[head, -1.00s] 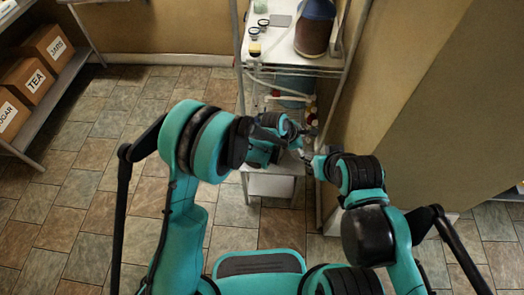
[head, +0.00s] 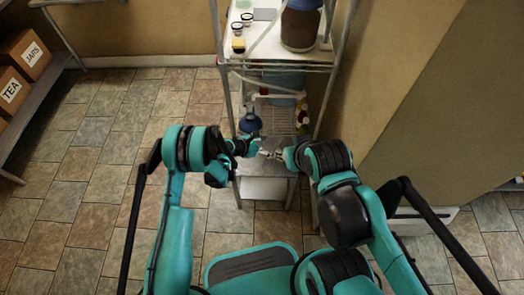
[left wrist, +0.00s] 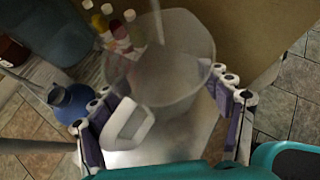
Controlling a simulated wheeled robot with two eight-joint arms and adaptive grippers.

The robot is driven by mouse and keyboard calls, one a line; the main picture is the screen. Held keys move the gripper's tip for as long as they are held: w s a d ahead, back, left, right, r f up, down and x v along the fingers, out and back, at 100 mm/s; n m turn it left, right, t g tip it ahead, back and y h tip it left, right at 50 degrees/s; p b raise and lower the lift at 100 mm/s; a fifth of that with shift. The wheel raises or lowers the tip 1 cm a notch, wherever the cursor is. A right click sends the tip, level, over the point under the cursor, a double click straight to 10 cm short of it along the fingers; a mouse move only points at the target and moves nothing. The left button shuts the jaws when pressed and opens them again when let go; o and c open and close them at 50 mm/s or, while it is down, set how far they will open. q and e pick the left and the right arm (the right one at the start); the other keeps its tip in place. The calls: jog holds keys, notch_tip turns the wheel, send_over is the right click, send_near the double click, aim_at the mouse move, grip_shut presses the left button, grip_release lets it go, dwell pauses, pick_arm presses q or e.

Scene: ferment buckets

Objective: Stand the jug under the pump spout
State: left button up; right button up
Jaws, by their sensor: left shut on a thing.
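The jug (left wrist: 178,72) is a clear grey, see-through vessel with a pale handle (left wrist: 128,124). It fills the middle of the left wrist view, mouth towards the camera. My left gripper (left wrist: 163,102) has a finger on either side of it and is shut on it. In the head view my left gripper (head: 256,147) is in front of the shelf rack; the jug is hard to make out there. My right gripper (head: 268,153) is close by on the right, its fingers too small to read. A pale tube (left wrist: 156,18) shows above the jug; I cannot tell whether it is the pump spout.
A dark blue round object (head: 250,123) stands on the rack just behind my left gripper. Coloured bottles (left wrist: 122,32) are behind the jug. A large brown vessel (head: 300,27) stands on the top shelf (head: 268,48). A wall rises close on the right.

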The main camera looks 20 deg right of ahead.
pick_arm(q)
jog(key=shift+w+a+f+b, duration=0.35)
jog(key=shift+w+a+f, duration=0.7)
jog(key=shift+w, duration=0.1)
notch_tip(320, 180, down, 4)
jog(key=shift+b, duration=1)
jog(key=shift+r, duration=0.1)
jog(key=o, duration=1.2)
